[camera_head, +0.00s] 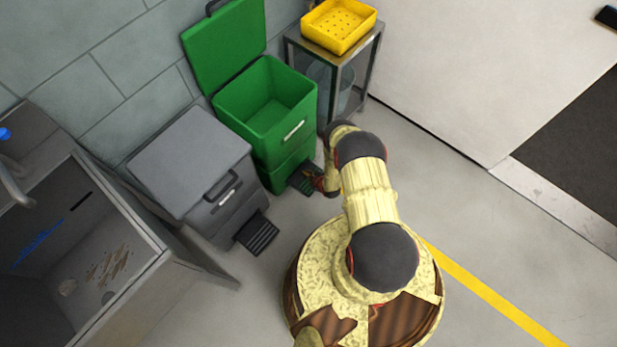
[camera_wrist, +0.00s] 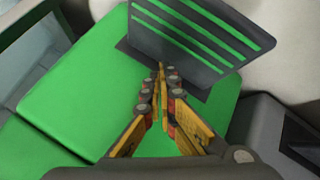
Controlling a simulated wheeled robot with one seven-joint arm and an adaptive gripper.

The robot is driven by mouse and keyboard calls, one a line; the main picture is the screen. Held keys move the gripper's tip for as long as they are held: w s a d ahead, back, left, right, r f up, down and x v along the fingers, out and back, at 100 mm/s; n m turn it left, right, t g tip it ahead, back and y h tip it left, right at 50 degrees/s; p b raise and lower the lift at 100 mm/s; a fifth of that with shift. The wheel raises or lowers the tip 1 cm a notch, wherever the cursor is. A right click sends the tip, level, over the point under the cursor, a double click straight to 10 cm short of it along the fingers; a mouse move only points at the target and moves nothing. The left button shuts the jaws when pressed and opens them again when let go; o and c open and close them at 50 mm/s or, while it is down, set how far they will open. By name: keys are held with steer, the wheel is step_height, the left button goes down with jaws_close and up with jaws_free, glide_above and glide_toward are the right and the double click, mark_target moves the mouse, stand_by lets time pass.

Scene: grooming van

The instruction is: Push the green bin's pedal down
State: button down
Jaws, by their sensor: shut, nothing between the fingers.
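The green bin (camera_head: 262,143) stands against the wall with its lid (camera_head: 226,46) swung up and its inside showing empty. Its dark pedal (camera_head: 299,181) sticks out low at the front. In the wrist view the pedal (camera_wrist: 190,38) is a dark plate with green stripes, in front of the green bin body (camera_wrist: 85,95). My gripper (camera_wrist: 161,68) is shut and empty, its fingertips at the pedal plate and seemingly touching it. In the head view my gripper (camera_head: 318,182) is low beside the pedal, partly hidden by my arm.
A grey bin (camera_head: 190,160) with a shut lid and its own pedal (camera_head: 257,234) stands close to the left. A metal stand with a yellow tray (camera_head: 339,24) is behind right. A steel sink (camera_head: 100,250) is at left. Floor to the right is clear.

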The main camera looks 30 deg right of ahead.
steer(key=shift+r+p, duration=0.7)
steer(key=shift+r, duration=0.75)
